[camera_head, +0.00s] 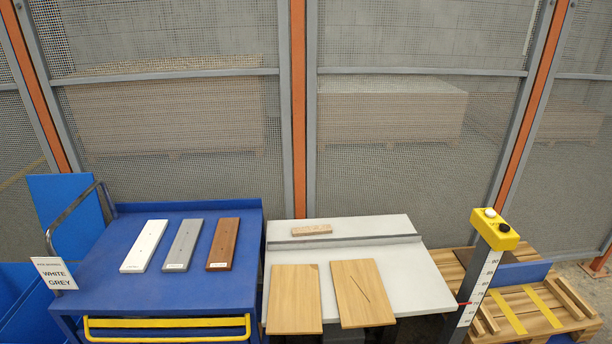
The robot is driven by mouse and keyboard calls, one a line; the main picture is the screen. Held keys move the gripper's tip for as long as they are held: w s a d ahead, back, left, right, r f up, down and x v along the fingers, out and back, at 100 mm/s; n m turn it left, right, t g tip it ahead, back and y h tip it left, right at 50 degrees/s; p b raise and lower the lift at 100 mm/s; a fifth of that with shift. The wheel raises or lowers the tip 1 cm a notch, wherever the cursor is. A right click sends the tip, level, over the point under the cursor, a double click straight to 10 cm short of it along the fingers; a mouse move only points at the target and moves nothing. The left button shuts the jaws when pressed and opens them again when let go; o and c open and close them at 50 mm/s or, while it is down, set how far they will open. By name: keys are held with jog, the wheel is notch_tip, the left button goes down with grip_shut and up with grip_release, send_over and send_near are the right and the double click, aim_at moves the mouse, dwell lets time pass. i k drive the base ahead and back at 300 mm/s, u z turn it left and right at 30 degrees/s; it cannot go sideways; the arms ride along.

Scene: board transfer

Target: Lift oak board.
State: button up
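Two light oak-coloured boards lie flat side by side on the grey table and reach its front edge. The left board (295,300) has a small dark mark at its far right corner. The right board (353,293) has a dark diagonal line, like a crack, across its face, and lies slightly turned. A narrower brown wooden board (222,246) lies on the blue cart; I cannot tell whether it is oak too. My gripper is not in view.
The blue cart (120,290) also carries a white board (145,246) and a grey board (182,246). A sign (54,273) reads "WHITE GREY". The grey table (408,262) has a raised rail and a small wood block (311,230). A yellow button box (494,229) stands right. Mesh fencing is behind.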

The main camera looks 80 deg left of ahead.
aim_at(293, 307)
jog(key=k, duration=1.4)
jog(key=u, duration=1.65)
